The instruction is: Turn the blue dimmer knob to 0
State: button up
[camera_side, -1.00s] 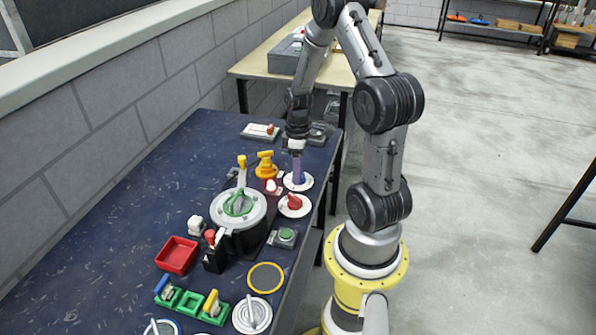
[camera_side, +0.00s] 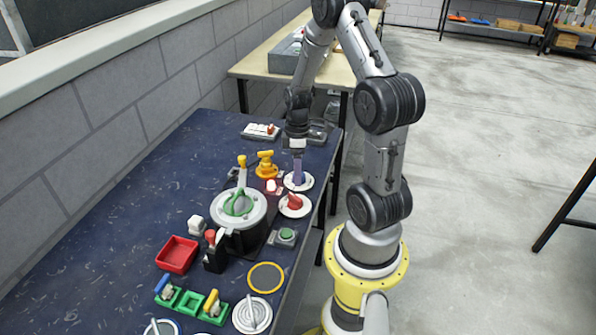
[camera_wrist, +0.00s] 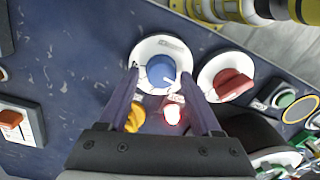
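The blue dimmer knob (camera_wrist: 161,70) sits on a round white dial plate (camera_wrist: 147,48) with a white pointer mark toward the lower right in the wrist view. Small print on the plate is too blurred to read. My gripper (camera_wrist: 160,74) is open, with one purple finger on each side of the knob. Gaps seem to show between the fingertips and the knob. In the side view my gripper (camera_side: 297,172) points down over the same white plate (camera_side: 306,184), and its fingers largely hide the blue knob (camera_side: 299,179).
A red knob (camera_wrist: 232,84) on its own white plate stands close to the right finger. A glowing red light (camera_wrist: 176,117) and a yellow valve-like part (camera_wrist: 135,118) lie between the fingers, nearer the palm. The blue tabletop (camera_wrist: 70,60) to the left is mostly free.

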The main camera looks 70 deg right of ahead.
jog(key=shift+o, duration=0.4)
notch_tip(320, 180, up, 14)
jog(key=shift+d, duration=0.25)
jog(key=shift+f, duration=0.15)
dwell(0.3)
jog(key=w+a+r+n+t+h, duration=0.1)
jog(key=w+a+r+n+t, duration=0.1)
jog(key=a+r, duration=0.5)
jog(key=w+a+r+n+t+h, duration=0.15)
jog(key=a+r, duration=0.25)
jog(key=a, duration=0.5)
jog(key=s+a+m+t+y, duration=0.2)
jog(key=s+a+m, duration=0.5)
jog(key=s+a, duration=0.2)
jog(key=shift+s+f, duration=0.15)
jog(key=shift+f, duration=0.1)
